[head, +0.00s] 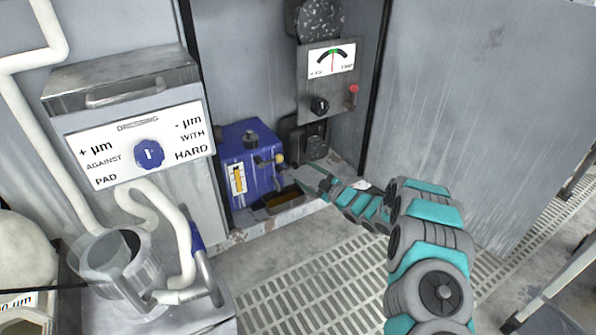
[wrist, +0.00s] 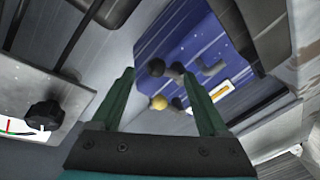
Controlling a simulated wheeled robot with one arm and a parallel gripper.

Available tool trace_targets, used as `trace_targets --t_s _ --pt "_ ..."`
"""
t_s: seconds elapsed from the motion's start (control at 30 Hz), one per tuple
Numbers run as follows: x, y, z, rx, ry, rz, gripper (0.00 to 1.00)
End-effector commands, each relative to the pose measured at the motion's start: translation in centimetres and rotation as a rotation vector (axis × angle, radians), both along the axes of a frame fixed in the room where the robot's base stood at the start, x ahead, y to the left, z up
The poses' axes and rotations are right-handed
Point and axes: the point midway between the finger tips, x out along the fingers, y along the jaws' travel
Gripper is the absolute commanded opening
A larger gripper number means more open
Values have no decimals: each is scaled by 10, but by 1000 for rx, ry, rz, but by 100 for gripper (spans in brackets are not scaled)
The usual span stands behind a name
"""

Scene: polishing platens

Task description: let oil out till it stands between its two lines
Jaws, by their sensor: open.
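The blue oil tank (head: 248,165) stands low in the open bay, with a dark cap on top. Its sight gauge (head: 238,180) is a pale strip with an amber column; it also shows in the wrist view (wrist: 221,91). The two lines and the oil level are too small to read. A yellow-knobbed tap (head: 280,158) is on the tank's right side; its yellow knob (wrist: 159,102) and a dark knob (wrist: 156,68) lie between my fingers in the wrist view. My gripper (wrist: 159,75) is open and empty, pointing at the tank's side; contact cannot be told.
A brown-bottomed tray (head: 283,203) lies on the floor below the tap. A meter panel (head: 330,75) with a black knob and red button is above right. A dressing panel (head: 140,145) and a metal pot (head: 112,255) stand at left. Grated floor (head: 310,280) is clear in front.

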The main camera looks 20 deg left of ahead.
Motion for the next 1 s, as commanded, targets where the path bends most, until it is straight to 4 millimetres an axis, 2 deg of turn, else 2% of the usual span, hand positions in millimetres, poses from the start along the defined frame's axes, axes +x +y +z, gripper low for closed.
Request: trace_targets --t_s 0.1,0.3,0.63,1.0 --pt "6 17 -2 1 1 3 78" --pt "14 32 -2 1 3 1 78" --pt "15 34 -1 1 5 -1 78" --pt "15 34 -1 1 5 -1 36"
